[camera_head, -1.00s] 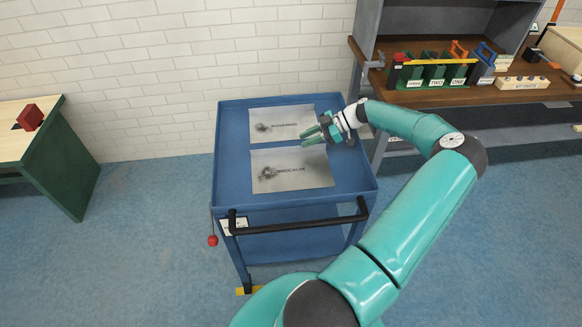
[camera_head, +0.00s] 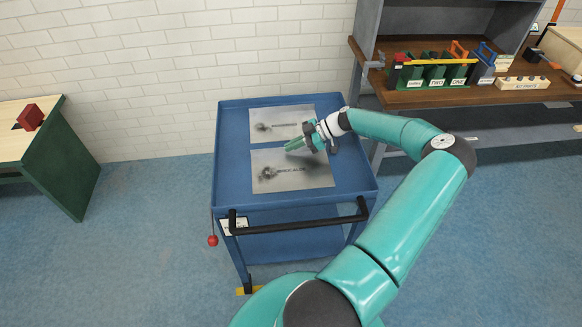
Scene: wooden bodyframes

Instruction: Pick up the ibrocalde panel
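The ibrocalde panel (camera_head: 310,180) is the nearer of two flat grey sheets on the blue cart's top. It has a dark smudge and a line of dark lettering. Nothing is seen held.
The blue cart (camera_head: 232,150) has a raised rim and a black handle (camera_head: 300,224) at its front. A wooden workbench (camera_head: 450,96) with green bins stands at the right. A green-sided table (camera_head: 60,160) is at the left. Blue floor lies open between table and cart.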

